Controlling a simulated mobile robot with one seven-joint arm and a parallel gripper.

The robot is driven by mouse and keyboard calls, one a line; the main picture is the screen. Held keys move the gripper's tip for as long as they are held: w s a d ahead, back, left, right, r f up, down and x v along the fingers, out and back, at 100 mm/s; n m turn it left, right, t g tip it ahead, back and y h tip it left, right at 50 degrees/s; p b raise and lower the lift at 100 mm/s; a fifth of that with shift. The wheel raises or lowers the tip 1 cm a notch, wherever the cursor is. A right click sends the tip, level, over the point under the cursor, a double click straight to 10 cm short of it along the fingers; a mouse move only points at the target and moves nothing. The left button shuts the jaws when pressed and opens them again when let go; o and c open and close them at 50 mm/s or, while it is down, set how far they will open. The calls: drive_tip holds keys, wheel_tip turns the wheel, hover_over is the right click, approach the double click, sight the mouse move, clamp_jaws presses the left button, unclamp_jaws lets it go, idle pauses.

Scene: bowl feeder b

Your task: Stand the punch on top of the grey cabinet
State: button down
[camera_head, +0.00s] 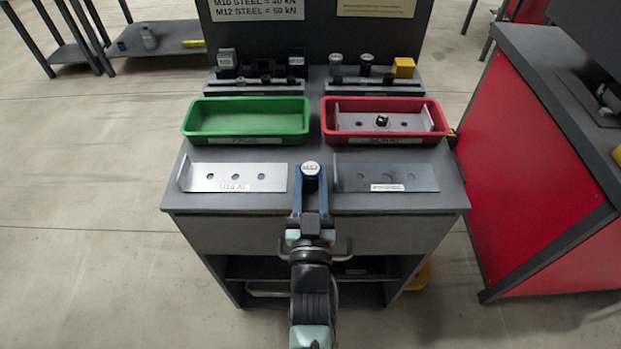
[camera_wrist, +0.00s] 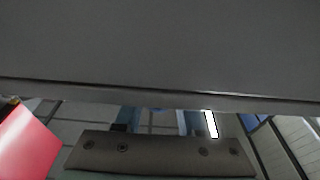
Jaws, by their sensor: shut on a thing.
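In the head view, a grey cabinet (camera_head: 314,199) with a flat top and an open shelf below stands in front of me. My gripper (camera_head: 311,184) is at the front edge of its top, between two metal plates. It is shut on a short dark punch (camera_head: 311,168) with a round, white-labelled top, which appears upright. The fingers hide the punch's lower part, so I cannot tell whether it touches the top. In the wrist view, a plain dark grey surface (camera_wrist: 160,45) fills the upper half; neither the punch nor the fingertips can be made out there.
A green tray (camera_head: 247,138) is empty; a red tray (camera_head: 385,138) holds a bracket. Bright (camera_head: 236,177) and dark (camera_head: 386,177) metal plates flank the gripper. Several small tools stand on racks (camera_head: 257,88) behind. A red cabinet (camera_head: 545,160) is at right.

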drive_tip(key=c, duration=0.5)
unclamp_jaws()
drive_tip(key=shift+f, duration=0.1)
drive_tip(key=v, duration=1.2)
drive_tip(key=w+r+t, duration=0.1)
drive_tip(key=w+r, duration=0.2)
drive_tip(key=r, duration=0.8)
drive_tip(key=w+r+t, duration=0.2)
drive_tip(key=w+r, duration=0.1)
drive_tip(key=r, duration=0.7)
drive_tip(key=w+r+t, duration=0.1)
drive_tip(key=w+r, duration=0.2)
drive_tip(key=r, duration=0.8)
drive_tip(key=s+r+t, duration=0.1)
drive_tip(key=s+r, duration=0.5)
drive_tip(key=r, duration=0.5)
drive_tip(key=s+r+t, duration=0.2)
drive_tip(key=s+r, duration=0.4)
drive_tip(key=r, duration=0.6)
drive_tip(key=shift+p, duration=0.3)
